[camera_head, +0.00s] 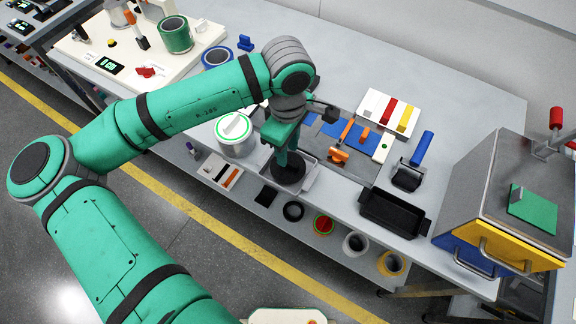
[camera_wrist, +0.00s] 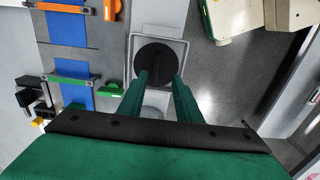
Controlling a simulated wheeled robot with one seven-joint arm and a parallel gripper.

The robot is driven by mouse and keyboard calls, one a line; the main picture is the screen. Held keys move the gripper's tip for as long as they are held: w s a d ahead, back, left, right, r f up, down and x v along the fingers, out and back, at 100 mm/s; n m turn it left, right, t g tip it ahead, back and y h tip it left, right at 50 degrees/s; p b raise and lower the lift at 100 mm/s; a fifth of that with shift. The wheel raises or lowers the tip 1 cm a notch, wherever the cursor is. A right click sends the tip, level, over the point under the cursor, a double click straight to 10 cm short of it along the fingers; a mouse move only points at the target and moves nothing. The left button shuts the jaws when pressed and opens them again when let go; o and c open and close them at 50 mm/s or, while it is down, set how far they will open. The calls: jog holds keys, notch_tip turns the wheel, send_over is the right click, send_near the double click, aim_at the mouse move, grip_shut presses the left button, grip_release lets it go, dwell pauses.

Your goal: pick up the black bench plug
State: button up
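The black bench plug (camera_head: 287,172) is a dark round disc in a pale grey square tray or recess (camera_head: 309,181) near the front edge of the bench. In the wrist view the plug (camera_wrist: 155,62) shows a raised bar across its top. My gripper (camera_head: 287,160) points down over the plug. In the wrist view its two green fingers (camera_wrist: 161,75) are apart, with nothing between them, and their tips overlap the plug's lower edge in the picture. I cannot tell the exact height of the tips above the plug.
A white lidded pot (camera_head: 235,148) stands just left of the tray. To the right are a board with blue strips and orange handles (camera_head: 340,152), a black tray (camera_head: 393,214) and a metal cabinet (camera_head: 500,190). Rings and cups sit lower along the front.

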aim_at(288, 166)
jog(key=shift+w+f, duration=0.2)
jog(key=shift+f, duration=1.4)
jog(key=shift+w+f, duration=0.2)
jog(key=shift+f, duration=1.4)
jog(key=shift+c, duration=0.7)
grip_shut()
